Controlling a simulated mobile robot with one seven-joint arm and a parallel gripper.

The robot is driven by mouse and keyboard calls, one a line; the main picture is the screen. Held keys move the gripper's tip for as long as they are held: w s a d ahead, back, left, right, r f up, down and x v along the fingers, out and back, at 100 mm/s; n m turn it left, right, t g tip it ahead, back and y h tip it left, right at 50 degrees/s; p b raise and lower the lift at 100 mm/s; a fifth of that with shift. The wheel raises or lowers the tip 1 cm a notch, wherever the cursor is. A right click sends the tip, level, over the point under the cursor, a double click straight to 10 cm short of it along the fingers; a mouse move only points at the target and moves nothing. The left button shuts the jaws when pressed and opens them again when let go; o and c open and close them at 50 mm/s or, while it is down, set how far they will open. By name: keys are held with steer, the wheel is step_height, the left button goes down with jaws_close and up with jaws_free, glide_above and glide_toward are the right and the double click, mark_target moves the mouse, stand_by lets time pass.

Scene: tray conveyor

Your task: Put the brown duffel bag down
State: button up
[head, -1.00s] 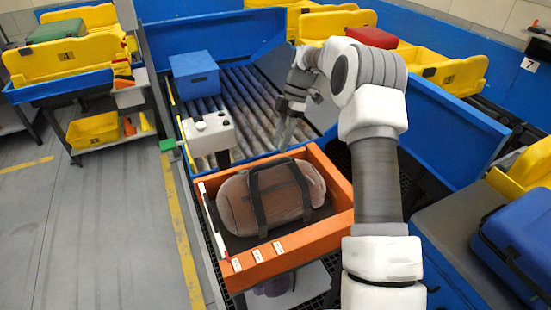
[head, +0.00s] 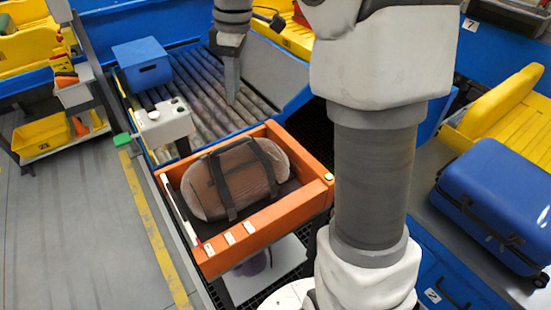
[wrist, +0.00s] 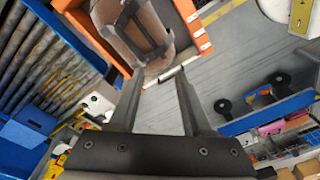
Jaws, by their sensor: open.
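The brown duffel bag (head: 205,183) with dark straps lies on its side in the orange tray (head: 275,226), resting on the tray's dark floor. The bag also shows at the top of the wrist view (wrist: 115,25), upside down. My gripper (head: 232,100) hangs above the rollers behind the tray, apart from the bag. In the wrist view my gripper (wrist: 157,82) has its two fingers spread with nothing between them. My arm covers part of the scene right of the tray.
A white control box (head: 163,123) stands at the tray's back left. A blue suitcase (head: 492,200) lies on the grey surface at right.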

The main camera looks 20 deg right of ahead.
steer(key=s+m+t+h, duration=0.1)
steer(key=s+m+t, duration=0.4)
steer(key=s+m, duration=0.7)
steer(key=s, duration=1.1)
steer(key=shift+s, duration=0.15)
